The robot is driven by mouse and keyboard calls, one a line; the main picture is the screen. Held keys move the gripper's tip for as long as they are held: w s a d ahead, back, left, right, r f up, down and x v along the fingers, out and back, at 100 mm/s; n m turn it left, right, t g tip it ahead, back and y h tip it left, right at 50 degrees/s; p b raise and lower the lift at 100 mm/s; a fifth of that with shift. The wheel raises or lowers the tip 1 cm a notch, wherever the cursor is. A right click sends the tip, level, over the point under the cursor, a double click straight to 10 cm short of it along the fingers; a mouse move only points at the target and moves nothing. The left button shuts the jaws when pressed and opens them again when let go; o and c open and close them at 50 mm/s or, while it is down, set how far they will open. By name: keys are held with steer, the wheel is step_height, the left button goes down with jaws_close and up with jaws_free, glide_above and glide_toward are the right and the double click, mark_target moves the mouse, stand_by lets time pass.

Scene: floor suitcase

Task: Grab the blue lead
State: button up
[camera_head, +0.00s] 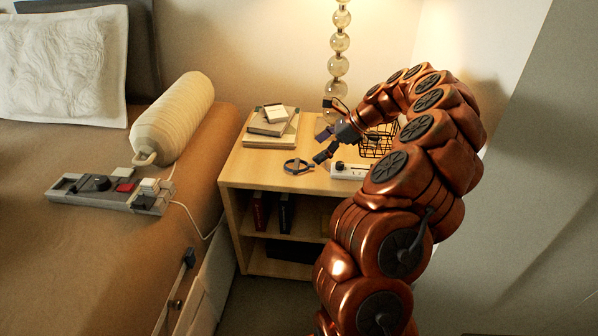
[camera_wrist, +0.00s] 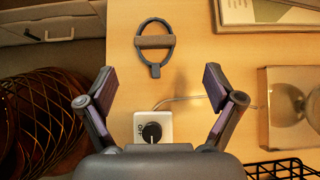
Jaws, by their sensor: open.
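The blue lead (camera_head: 298,166) lies as a small dark loop on the wooden nightstand (camera_head: 262,165), near its front edge. In the wrist view the lead (camera_wrist: 155,42) is an oval loop with a brownish band across it and a tab at its lower end. My gripper (camera_head: 322,145) is open and empty, above the nightstand and to the right of the lead. In the wrist view the loop sits ahead of the gap between my two spread fingers (camera_wrist: 158,78), roughly centred and touching neither.
A white box with a black dial (camera_wrist: 152,127) sits close below my fingers. A black wire basket (camera_head: 378,142) and the glass-ball lamp (camera_head: 338,66) stand beside my wrist. Stacked books (camera_head: 272,123) lie behind the lead. The bed (camera_head: 90,240) is at left.

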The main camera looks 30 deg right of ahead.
mark_target(300, 164)
steer(key=shift+s+a+b+x, duration=0.1)
steer(key=shift+b+x, duration=0.5)
steer(key=shift+x, duration=1.15)
steer(key=shift+s+a+b+x, duration=0.15)
steer(key=shift+b+x, duration=0.45)
steer(key=shift+x, duration=1.15)
steer(key=shift+r, duration=0.1)
steer(key=shift+c, duration=0.2)
steer(key=c, duration=1.1)
steer(key=shift+c, duration=0.2)
